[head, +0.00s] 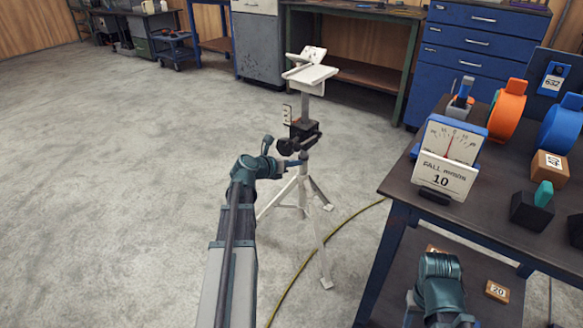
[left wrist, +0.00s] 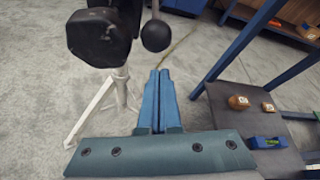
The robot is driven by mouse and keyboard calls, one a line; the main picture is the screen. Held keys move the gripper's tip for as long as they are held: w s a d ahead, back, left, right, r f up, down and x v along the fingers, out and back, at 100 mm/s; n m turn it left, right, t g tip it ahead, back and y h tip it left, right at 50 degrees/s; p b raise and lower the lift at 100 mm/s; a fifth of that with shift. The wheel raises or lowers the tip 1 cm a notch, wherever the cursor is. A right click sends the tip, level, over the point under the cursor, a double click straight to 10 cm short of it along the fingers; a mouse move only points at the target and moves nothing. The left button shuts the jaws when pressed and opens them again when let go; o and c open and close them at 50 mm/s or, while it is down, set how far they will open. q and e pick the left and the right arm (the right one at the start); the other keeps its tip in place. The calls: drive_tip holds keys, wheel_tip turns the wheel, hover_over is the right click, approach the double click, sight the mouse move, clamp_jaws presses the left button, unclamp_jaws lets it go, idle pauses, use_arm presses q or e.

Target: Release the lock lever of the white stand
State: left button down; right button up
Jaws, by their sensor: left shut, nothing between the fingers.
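The white stand (head: 309,80) stands on tripod legs on the concrete floor, with a tilted plate on top and a black clamp block (head: 303,131) on its post. In the left wrist view, the dark block (left wrist: 98,36) is at upper left. Beside it a black ball knob (left wrist: 156,36) hangs on a thin rod, which looks like the lock lever. My left gripper (head: 297,163) is shut and empty, just below the clamp block. In the left wrist view its blue fingertips (left wrist: 159,73) point toward just below the ball; I cannot tell whether they touch it.
A dark table (head: 400,186) at right holds a dial gauge (head: 452,140), orange and blue rings and small blocks. A yellow-green hose (head: 340,233) runs over the floor by the stand. My right arm (head: 441,285) shows at lower right. The floor to the left is clear.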

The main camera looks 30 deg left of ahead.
drive_tip(key=shift+r+p, duration=0.7)
drive_tip(key=shift+r, duration=0.35)
